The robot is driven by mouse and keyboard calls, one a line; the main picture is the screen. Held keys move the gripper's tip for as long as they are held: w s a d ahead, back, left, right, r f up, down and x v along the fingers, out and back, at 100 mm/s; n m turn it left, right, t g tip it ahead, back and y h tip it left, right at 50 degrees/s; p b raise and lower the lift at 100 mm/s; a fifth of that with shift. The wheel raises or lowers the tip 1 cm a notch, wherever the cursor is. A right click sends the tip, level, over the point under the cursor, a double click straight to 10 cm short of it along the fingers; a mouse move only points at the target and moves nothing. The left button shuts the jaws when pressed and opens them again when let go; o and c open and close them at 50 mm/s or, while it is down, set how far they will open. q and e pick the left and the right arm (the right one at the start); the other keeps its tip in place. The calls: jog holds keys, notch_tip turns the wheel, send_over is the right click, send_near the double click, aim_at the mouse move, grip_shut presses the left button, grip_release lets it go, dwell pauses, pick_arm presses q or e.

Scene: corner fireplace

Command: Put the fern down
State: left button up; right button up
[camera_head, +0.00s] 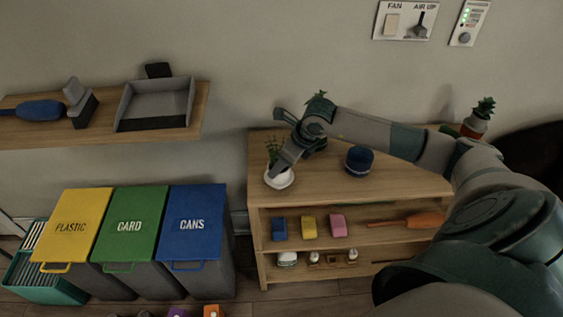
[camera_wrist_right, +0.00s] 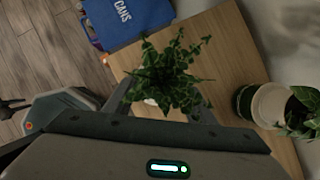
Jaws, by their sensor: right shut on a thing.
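The fern (camera_head: 273,151) is a leafy green plant in a white bowl-like pot (camera_head: 279,180). It is at the left end of the wooden shelf unit's top (camera_head: 330,184). My right gripper (camera_head: 281,168) is shut on the potted fern, reaching in from the right. In the right wrist view the fern's leaves (camera_wrist_right: 170,75) stand between the fingers and hide most of the pot. I cannot tell whether the pot touches the top. My left gripper is not in view.
A blue bowl (camera_head: 360,161) stands on the top, right of the fern. Bins, including a blue one (camera_head: 193,222), stand left of the unit. Bare top lies between fern and bowl.

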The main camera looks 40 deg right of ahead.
jog(key=shift+f, duration=0.1)
jog(key=o, duration=1.6)
jog(key=shift+c, duration=0.2)
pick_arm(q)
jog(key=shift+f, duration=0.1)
pick_arm(e)
jog(key=shift+r, duration=0.2)
jog(key=shift+s+d+r, duration=0.1)
jog(key=shift+r, duration=0.05)
pick_arm(q)
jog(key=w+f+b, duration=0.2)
jog(key=b, duration=0.1)
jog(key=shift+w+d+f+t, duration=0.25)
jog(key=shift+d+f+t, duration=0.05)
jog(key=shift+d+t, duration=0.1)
pick_arm(e)
jog(key=v, duration=1.1)
jog(key=shift+s+r, duration=0.15)
jog(key=shift+r, duration=0.05)
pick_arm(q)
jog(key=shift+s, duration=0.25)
